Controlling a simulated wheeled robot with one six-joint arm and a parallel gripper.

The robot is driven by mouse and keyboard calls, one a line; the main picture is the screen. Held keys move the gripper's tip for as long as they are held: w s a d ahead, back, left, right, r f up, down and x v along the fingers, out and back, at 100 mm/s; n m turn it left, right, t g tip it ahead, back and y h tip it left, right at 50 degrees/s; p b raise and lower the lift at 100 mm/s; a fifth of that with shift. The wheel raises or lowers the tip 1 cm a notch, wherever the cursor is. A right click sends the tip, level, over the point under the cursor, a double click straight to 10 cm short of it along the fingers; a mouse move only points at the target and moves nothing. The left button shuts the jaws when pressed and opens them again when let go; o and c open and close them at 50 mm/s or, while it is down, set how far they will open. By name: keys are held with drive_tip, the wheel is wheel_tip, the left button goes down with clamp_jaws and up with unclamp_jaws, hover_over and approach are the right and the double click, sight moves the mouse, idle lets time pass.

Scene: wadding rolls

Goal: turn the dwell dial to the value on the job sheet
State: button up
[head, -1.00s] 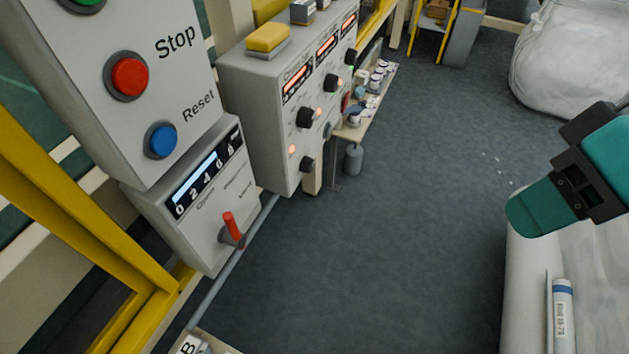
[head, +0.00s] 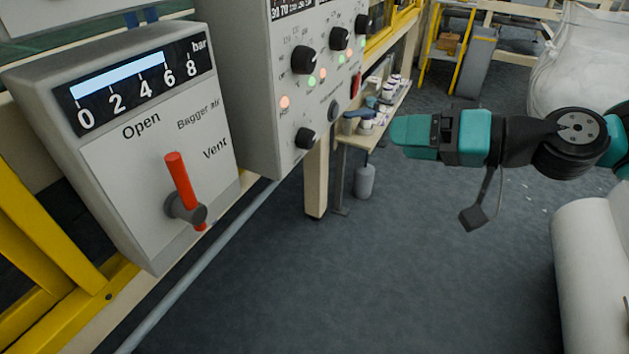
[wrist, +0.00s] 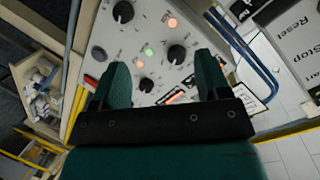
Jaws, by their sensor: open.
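A grey control panel (head: 262,118) stands left of centre in the head view, with several black dials and small lit lamps. One upper dial (head: 304,60), one farther upper dial (head: 340,38) and a lower dial (head: 305,138) show there. I cannot tell which is the dwell dial, as the labels are too small to read. My gripper (head: 398,137) is right of the panel and apart from it. In the wrist view, my gripper's two teal fingers (wrist: 163,85) are spread with nothing between them, and the panel's dials (wrist: 146,86) show beyond. No job sheet is readable.
A bagger air box (head: 60,150) with a red lever (head: 181,180) and a bar gauge stands at the near left. Behind the panel is a shelf (head: 375,130) with jars. A white roll (head: 590,260) lies at the right. The floor between is clear.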

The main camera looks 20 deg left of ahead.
drive_tip(key=w+a+f+m+t+y+b, duration=0.15)
drive_tip(key=w+f+b, duration=0.35)
drive_tip(key=f, duration=0.5)
drive_tip(key=m+t+y+b, duration=0.1)
drive_tip(key=b, duration=0.1)
approach(313, 139)
drive_tip(key=a, duration=0.3)
drive_tip(key=w+a, duration=0.1)
drive_tip(key=a, duration=0.5)
drive_tip(key=shift+w+a, duration=0.15)
drive_tip(key=shift+w, duration=0.2)
drive_tip(key=c, duration=0.9)
